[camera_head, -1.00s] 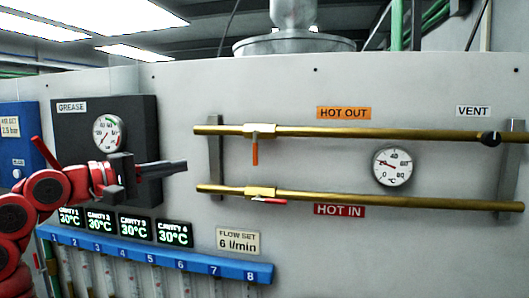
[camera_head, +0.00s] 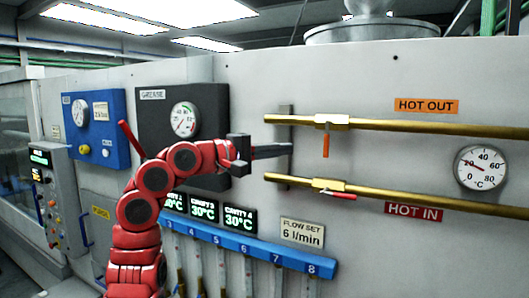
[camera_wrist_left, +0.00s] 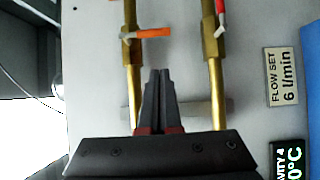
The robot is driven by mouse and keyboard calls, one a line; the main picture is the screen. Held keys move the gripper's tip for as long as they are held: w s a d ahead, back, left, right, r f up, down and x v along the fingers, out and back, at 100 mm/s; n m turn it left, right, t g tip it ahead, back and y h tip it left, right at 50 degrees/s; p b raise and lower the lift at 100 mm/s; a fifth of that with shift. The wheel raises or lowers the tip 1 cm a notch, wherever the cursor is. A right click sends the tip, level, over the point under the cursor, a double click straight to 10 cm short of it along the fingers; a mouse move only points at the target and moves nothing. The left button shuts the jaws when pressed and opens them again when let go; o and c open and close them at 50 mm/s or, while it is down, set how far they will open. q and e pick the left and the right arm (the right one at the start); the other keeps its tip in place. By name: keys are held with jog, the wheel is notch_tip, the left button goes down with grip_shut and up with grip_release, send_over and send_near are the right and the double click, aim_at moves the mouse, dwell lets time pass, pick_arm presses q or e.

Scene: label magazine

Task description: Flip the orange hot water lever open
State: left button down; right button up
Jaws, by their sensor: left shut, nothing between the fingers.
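In the left wrist view the orange lever (camera_wrist_left: 152,33) sticks out sideways from the valve, beyond my fingertips. My left gripper (camera_head: 290,149) is shut and empty, pointing right, a short gap left of the lever and apart from it. In the left wrist view my gripper (camera_wrist_left: 160,72) shows its closed fingers between the two pipes. My right gripper is out of view.
The lower HOT IN pipe (camera_head: 430,203) carries a red lever (camera_head: 338,195) lying nearly along it. A dark bracket (camera_head: 286,175) holds the pipes' left ends, close to my fingers. A round temperature gauge (camera_head: 481,168) is to the right. A blue numbered manifold (camera_head: 250,246) runs below.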

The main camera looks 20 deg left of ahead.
aim_at(326, 145)
pick_arm(q)
jog(key=w+d+b, duration=0.1)
jog(key=w+d, duration=0.1)
jog(key=d, duration=0.3)
jog(key=shift+w+d+b, duration=0.35)
jog(key=shift+w, duration=0.05)
jog(key=shift+f, duration=0.1)
